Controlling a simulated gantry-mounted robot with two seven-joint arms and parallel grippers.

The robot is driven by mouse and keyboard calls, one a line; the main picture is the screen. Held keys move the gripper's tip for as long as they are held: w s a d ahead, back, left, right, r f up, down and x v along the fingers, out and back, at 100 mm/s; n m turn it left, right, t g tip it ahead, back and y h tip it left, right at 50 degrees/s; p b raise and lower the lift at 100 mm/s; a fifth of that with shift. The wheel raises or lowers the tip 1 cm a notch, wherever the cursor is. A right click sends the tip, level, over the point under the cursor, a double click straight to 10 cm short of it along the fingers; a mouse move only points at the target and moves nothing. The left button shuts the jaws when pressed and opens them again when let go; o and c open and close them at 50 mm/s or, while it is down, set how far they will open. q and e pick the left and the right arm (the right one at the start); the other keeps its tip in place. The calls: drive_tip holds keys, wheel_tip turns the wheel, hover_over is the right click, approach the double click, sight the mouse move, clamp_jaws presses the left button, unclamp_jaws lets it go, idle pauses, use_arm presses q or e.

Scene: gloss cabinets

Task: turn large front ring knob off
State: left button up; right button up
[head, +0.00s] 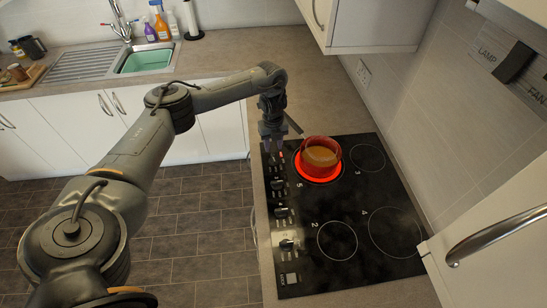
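The black hob (352,268) is set in the counter, with a column of knobs along its left edge. The knob nearest the far end is mostly hidden by my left gripper (272,146). Another knob (278,185) shows just below it in the picture. My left gripper points down over the far left corner of the hob. Its fingers are too small and dark to tell whether they are open or touch a knob. A ring (319,178) to the gripper's right glows red under a reddish glass pot (321,152). My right gripper is out of view.
More knobs, one at mid-edge (281,212) and one nearer (287,245), line the hob's left edge. The hot pot stands close to my gripper's right. A wall cabinet (375,22) hangs above the far counter. Wall switches (514,62) are at right.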

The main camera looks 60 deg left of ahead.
sight(273, 157)
use_arm(q)
wheel_tip(273, 157, down, 5)
drive_tip(key=shift+r+b, duration=0.15)
drive_tip(key=shift+b, duration=0.75)
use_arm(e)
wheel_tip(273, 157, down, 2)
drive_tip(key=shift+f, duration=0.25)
use_arm(q)
drive_tip(key=shift+f+b, duration=0.3)
drive_tip(key=shift+f, duration=0.65)
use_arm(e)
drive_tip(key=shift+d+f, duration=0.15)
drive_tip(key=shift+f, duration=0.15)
use_arm(q)
clamp_jaws()
